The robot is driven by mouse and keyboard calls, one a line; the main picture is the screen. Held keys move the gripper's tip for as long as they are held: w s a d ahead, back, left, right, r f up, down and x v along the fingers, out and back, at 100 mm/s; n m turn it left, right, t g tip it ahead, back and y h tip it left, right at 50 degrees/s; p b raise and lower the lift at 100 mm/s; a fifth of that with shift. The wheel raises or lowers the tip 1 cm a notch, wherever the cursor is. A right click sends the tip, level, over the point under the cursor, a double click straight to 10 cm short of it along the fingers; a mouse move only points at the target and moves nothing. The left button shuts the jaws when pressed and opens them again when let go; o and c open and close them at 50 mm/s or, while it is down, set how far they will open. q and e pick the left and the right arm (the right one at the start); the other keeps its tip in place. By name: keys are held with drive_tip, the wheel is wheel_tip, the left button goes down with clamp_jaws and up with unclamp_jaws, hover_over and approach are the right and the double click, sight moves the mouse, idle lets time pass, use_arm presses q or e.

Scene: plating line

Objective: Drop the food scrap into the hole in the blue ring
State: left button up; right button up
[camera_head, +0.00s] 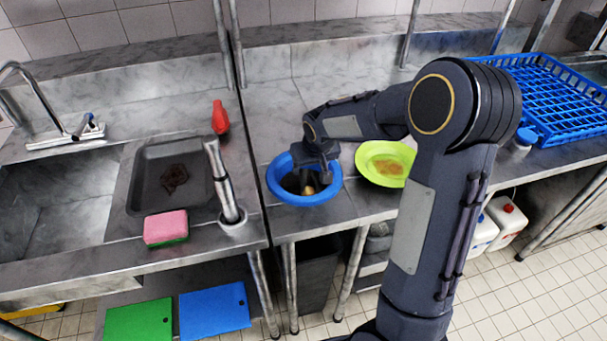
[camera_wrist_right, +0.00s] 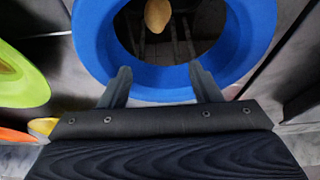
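The blue ring (camera_head: 278,189) is set in the metal counter around a dark hole. It fills the upper part of the right wrist view (camera_wrist_right: 245,45). The food scrap (camera_head: 308,190), small and tan, shows inside the hole, and in the right wrist view (camera_wrist_right: 157,15) it is beyond my fingertips, touching neither finger. My right gripper (camera_wrist_right: 160,72) is over the ring with its two fingers spread and nothing between them. In the head view the right gripper (camera_head: 318,172) partly covers the ring's far right side. My left gripper is not in view.
A lime-green plate (camera_head: 366,174) with brownish food stands right of the ring. A dark tray (camera_head: 146,195), a pink sponge (camera_head: 166,226), a red bottle (camera_head: 220,117) and a metal post (camera_head: 222,182) are to the left. A blue rack (camera_head: 560,100) is at the far right.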

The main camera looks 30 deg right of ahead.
drive_tip(key=shift+o, duration=0.3)
drive_tip(key=shift+r, duration=0.15)
drive_tip(key=v, duration=0.7)
drive_tip(key=shift+r, duration=0.25)
drive_tip(key=shift+s, duration=0.15)
drive_tip(key=s+a+y, duration=0.2)
drive_tip(key=s+a, duration=0.3)
drive_tip(key=s, duration=0.7)
drive_tip(key=s+a+r+t+y, duration=0.1)
drive_tip(key=s+a, duration=0.4)
drive_tip(key=s, duration=0.8)
drive_tip(key=shift+s+a+n+y, duration=0.2)
drive_tip(key=shift+a+n+y, duration=0.2)
drive_tip(key=shift+y, duration=0.4)
drive_tip(key=shift+s+d+r, duration=0.1)
drive_tip(key=shift+d+r, duration=0.05)
